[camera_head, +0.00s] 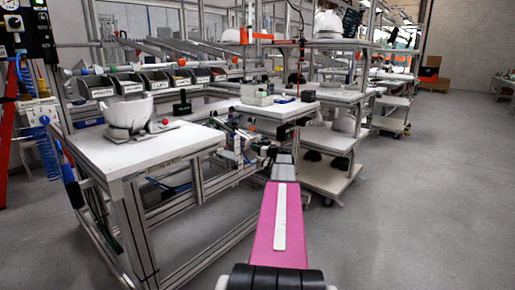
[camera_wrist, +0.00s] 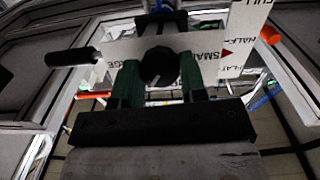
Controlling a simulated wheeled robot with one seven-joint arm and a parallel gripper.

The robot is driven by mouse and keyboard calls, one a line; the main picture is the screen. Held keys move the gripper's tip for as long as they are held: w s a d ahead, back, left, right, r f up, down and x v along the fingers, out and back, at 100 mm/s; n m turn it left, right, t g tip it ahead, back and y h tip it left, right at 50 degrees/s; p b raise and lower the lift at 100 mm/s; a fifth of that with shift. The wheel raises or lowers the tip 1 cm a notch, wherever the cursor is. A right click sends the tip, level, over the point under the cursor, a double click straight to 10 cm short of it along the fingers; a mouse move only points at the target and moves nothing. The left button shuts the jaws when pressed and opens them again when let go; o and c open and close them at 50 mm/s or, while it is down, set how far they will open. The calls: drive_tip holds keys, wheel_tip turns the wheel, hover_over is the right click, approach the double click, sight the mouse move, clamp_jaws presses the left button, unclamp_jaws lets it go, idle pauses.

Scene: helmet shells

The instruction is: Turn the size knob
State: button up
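The size knob (camera_wrist: 159,66) is black and round with a short white mark. It stands on a white panel (camera_wrist: 118,48) in the wrist view, with lettering around it such as "SMALL" and an "...GE" end of a word. My gripper (camera_wrist: 160,72) has two green fingers, one on each side of the knob, with little or no visible gap to it. I cannot tell whether they press on it. In the head view my gripper (camera_head: 268,150) is small and dark at the end of my pink arm, beside the workbench's right side; the knob is not distinguishable there.
A black rod-like handle (camera_wrist: 72,57) sticks out left of the panel, and an orange-capped part (camera_wrist: 270,35) lies to the right. The white workbench (camera_head: 135,150) holds a white helmet shell (camera_head: 128,113) and several bins. Open grey floor (camera_head: 425,190) lies to the right.

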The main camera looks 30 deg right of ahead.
drive_tip(key=shift+m, duration=0.3)
drive_tip(key=m+y, duration=0.2)
drive_tip(key=m, duration=0.1)
drive_tip(key=m+y, duration=0.2)
drive_tip(key=m, duration=0.2)
drive_tip(key=shift+d+f+g, duration=0.1)
drive_tip(key=shift+d+g, duration=0.05)
drive_tip(key=shift+g, duration=0.25)
idle(0.6)
drive_tip(key=o, duration=0.9)
drive_tip(key=shift+o, duration=0.2)
drive_tip(key=v, duration=1)
drive_tip(key=shift+s+d, duration=0.25)
drive_tip(key=shift+s, duration=0.05)
drive_tip(key=shift+a+f, duration=0.1)
